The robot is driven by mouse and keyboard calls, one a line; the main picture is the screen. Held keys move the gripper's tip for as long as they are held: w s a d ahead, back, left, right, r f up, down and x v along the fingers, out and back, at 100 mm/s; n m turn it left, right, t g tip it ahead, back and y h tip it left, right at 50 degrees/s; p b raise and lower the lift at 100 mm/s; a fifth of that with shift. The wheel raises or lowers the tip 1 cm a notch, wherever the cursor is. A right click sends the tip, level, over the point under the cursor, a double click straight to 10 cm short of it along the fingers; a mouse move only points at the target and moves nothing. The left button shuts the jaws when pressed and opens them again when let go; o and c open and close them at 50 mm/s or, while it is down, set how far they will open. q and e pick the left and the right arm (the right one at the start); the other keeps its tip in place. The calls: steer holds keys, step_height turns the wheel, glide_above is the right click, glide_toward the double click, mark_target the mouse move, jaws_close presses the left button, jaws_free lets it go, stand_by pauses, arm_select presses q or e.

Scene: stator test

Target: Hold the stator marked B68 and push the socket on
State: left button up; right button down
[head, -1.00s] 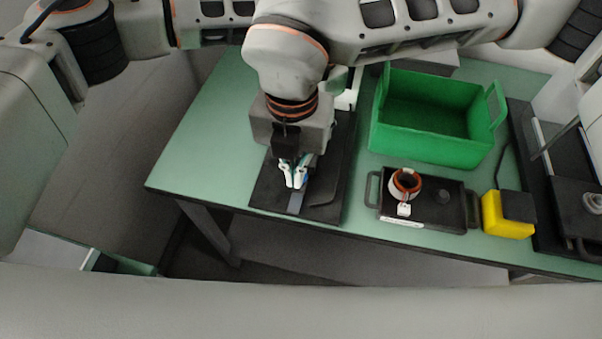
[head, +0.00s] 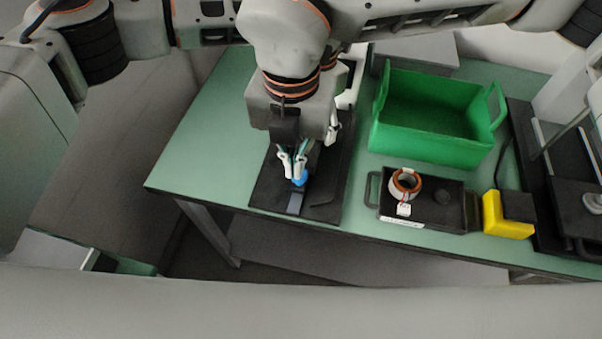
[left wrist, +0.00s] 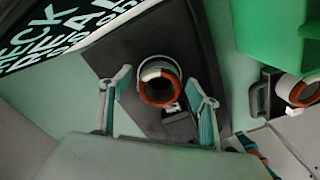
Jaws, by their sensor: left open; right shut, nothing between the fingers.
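One stator (left wrist: 160,82), a pale ring with a copper-orange winding, stands on the black mat in the left wrist view. My open left gripper (left wrist: 160,98) has a finger on either side of its near edge, apart from it. A white connector and a dark block (left wrist: 180,126) sit just below it. A second stator (head: 405,184) sits on a black tray. I cannot read B68 on either.
The black mat (head: 268,190) lies on the green table. The tray (head: 450,197) has side handles. A green bin (head: 430,145) stands behind it, and a yellow-and-black block (head: 505,220) is to its right. The table's left part is clear.

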arm_select(q)
step_height(320, 180, up, 12)
stand_by(0.5)
stand_by(0.5)
